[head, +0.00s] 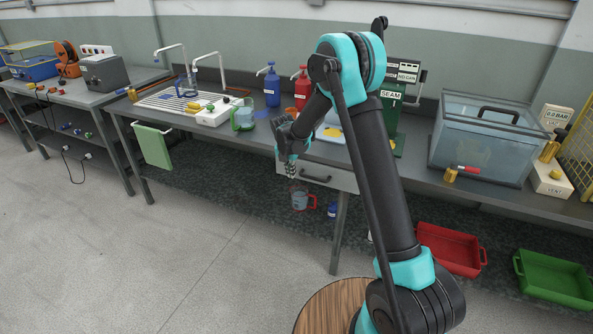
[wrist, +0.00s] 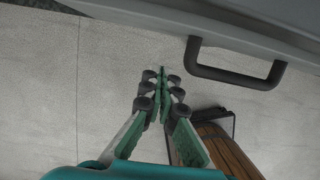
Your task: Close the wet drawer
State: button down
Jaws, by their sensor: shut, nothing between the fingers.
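The drawer (head: 338,181) is a pale grey front under the bench, with a dark bar handle (head: 315,179). In the wrist view, the drawer front (wrist: 150,14) runs across the top and its handle (wrist: 235,72) is right of my fingers. My gripper (head: 291,172) is shut and empty, pointing down at the left part of the drawer front in the head view. In the wrist view, my fingertips (wrist: 162,75) meet, apart from the handle. I cannot tell whether they touch the front or how far the drawer stands out. The drawer's inside is hidden.
The bench top (head: 410,165) carries a clear tank (head: 475,140), a green SEAL board (head: 391,105), and red and blue bottles. A grey mug (head: 300,201) with a red handle is below the drawer. Red (head: 450,250) and green (head: 555,280) trays sit low right. The floor left is clear.

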jog(key=d+v, duration=0.1)
jog(key=v, duration=0.9)
jog(key=s+d+r+m, duration=0.3)
jog(key=s+d+m, duration=0.2)
jog(key=d+m, duration=0.25)
jog(key=s+d+f+m, duration=0.1)
jog(key=s+d+m, duration=0.5)
jog(key=s+m, duration=0.2)
jog(key=s+d+f+m+t, duration=0.1)
jog(key=s+d+m, duration=0.5)
jog(key=s, duration=0.5)
jog(key=s+d+f+m+y, duration=0.1)
jog(key=s+d+m, duration=0.6)
jog(key=s+m, duration=0.3)
jog(key=shift+f+t, duration=0.3)
jog(key=shift+f, duration=0.1)
